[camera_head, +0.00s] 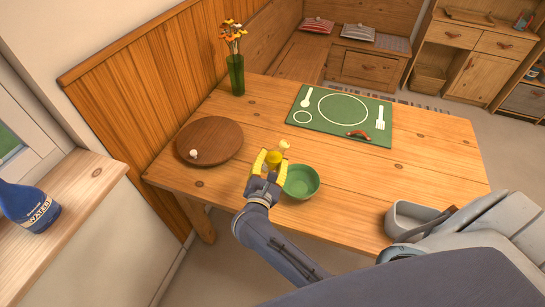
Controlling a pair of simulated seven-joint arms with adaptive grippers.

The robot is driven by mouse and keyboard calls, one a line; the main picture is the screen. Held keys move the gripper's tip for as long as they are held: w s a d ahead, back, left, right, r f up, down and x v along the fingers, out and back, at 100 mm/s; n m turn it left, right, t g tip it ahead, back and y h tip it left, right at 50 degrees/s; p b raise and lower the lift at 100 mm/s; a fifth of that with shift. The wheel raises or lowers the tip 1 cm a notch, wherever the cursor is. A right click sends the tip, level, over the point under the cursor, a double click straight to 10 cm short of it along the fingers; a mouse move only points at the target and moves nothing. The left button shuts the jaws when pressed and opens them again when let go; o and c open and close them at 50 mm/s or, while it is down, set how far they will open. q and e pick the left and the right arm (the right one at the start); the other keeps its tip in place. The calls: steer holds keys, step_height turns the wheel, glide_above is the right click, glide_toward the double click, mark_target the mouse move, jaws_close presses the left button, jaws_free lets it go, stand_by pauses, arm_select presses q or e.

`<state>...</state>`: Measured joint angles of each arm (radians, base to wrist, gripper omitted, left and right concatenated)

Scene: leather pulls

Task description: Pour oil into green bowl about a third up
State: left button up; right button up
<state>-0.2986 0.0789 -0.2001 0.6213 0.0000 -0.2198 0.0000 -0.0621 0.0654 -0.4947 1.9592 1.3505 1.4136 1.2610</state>
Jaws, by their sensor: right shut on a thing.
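The green bowl (301,182) stands upright near the front edge of the wooden table, and its visible inside looks empty. My right gripper (270,163), with yellow fingertips, is just left of the bowl. It is shut on a small yellow bottle (274,158), seemingly the oil. The bottle's pale top (284,145) points up and slightly right. The fingers hide much of the bottle, and I cannot tell whether it touches the table. No oil stream shows. My left gripper is not in view.
On the wooden table (420,170) are a round wooden board (220,135) with a small white item, a green vase of flowers (236,75), and a green placemat (310,122) with a red item. A blue bottle (28,206) stands on the sill.

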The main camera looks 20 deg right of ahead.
steer(key=m, duration=0.3)
steer(key=shift+w+a+f, duration=0.2)
steer(key=shift+a+f, duration=0.05)
steer(key=m, duration=0.1)
steer(key=a+m, duration=0.1)
steer(key=w+m, duration=0.1)
steer(key=m, duration=0.1)
steer(key=shift+a+f+y, duration=0.25)
steer(key=shift+f+y, duration=0.05)
steer(key=shift+f, duration=0.05)
steer(key=shift+w+a+r+m, duration=0.1)
steer(key=shift+m, duration=0.55)
steer(key=shift+w+a+m, duration=0.1)
steer(key=shift+m, duration=0.55)
steer(key=shift+r+m, duration=0.4)
steer(key=shift+m, duration=0.4)
steer(key=shift+r+m, duration=0.3)
steer(key=shift+r+y, duration=0.15)
steer(key=shift+y, duration=0.15)
